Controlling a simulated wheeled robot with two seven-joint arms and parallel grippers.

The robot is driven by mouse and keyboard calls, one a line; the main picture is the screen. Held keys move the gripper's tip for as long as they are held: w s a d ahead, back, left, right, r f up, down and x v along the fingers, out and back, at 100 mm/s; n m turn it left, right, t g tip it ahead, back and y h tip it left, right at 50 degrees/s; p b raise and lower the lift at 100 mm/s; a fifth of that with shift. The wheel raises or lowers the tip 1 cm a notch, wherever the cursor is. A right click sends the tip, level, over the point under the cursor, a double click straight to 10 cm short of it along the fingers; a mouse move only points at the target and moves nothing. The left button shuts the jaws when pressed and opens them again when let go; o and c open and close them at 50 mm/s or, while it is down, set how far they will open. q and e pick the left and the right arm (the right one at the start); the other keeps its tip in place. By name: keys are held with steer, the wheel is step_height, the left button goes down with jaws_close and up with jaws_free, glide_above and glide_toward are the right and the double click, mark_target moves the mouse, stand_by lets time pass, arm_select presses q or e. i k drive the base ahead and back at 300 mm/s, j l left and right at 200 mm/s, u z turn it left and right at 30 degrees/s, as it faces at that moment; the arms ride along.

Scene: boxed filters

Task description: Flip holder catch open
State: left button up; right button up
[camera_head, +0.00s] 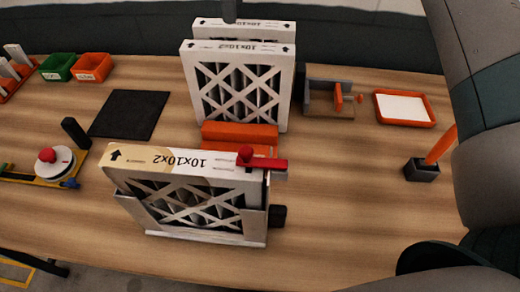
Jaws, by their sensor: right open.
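A boxed filter (185,160) marked 10x10x2 stands upright in a grey metal holder (205,237) at the front middle of the table. A red catch (268,164) with a round red knob lies across the top right corner of this filter. My right arm comes down the right edge of the view. My right gripper (440,258) shows only as a dark part at the bottom right, well apart from the catch. It is open, but its fingertips are not clear. My left gripper is not in view.
An orange block (240,134) and two more boxed filters (238,50) stand behind the holder. An orange-rimmed tray (405,122) and a dark block with an orange handle (422,172) are right. A black mat (128,114) lies left.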

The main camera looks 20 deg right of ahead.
mark_target(245, 158)
steer(key=k+j, duration=0.15)
steer(key=k, duration=0.35)
steer(key=k+j, duration=0.15)
steer(key=k, duration=0.35)
steer(key=k+j, duration=0.15)
steer(key=k, duration=0.3)
steer(key=k+j, duration=0.15)
steer(key=k, duration=0.35)
